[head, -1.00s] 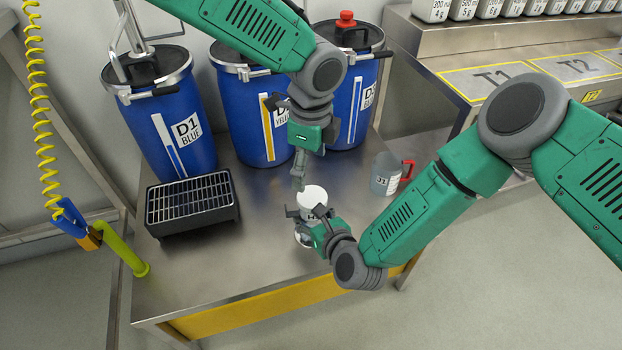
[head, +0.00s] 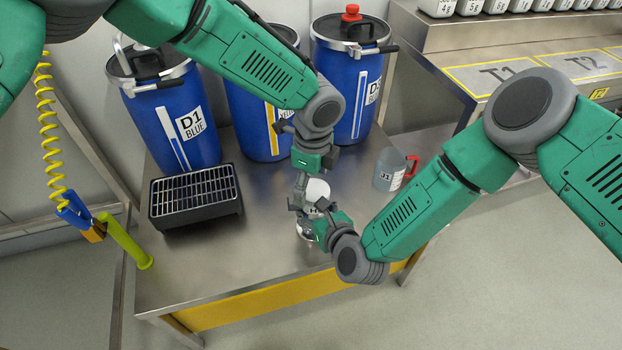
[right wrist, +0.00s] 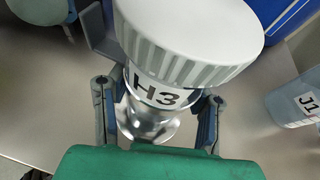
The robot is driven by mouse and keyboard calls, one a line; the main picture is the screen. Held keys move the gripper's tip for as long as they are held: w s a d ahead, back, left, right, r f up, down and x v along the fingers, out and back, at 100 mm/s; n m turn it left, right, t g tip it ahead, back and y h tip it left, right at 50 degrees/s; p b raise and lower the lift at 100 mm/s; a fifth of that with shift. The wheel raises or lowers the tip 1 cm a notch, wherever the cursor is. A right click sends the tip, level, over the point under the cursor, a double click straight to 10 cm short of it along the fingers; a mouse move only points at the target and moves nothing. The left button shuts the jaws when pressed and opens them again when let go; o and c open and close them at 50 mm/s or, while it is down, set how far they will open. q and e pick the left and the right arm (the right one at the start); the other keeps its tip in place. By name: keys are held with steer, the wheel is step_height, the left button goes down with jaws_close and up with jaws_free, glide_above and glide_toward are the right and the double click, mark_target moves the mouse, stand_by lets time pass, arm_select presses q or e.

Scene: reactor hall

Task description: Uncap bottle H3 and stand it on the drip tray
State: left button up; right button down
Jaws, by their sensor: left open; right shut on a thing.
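Bottle H3 has a broad white ribbed cap (right wrist: 190,40) and a label reading H3 (right wrist: 158,93) in the right wrist view. The cap is on the bottle. My right gripper (right wrist: 155,110) is shut on the bottle's body below the cap; it also shows in the head view (head: 320,222). The bottle's white cap (head: 317,190) shows upright between my two grippers. My left gripper (head: 303,192) is open, pointing down right by the cap; whether it touches is unclear. The drip tray (head: 195,212), black with a metal grate, stands empty on the table's left side.
Blue drums, including D1 (head: 165,115), stand along the table's back. A jug J1 (head: 390,170) with a red handle stands to the right of the bottle. A yellow coiled hose (head: 47,130) hangs at the left. The steel table (head: 235,265) is clear in front of the tray.

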arm_select(q)
jaws_close()
steer(key=n, duration=0.4)
steer(key=shift+s, duration=0.15)
stand_by(0.9)
steer(key=c, duration=1)
jaws_free()
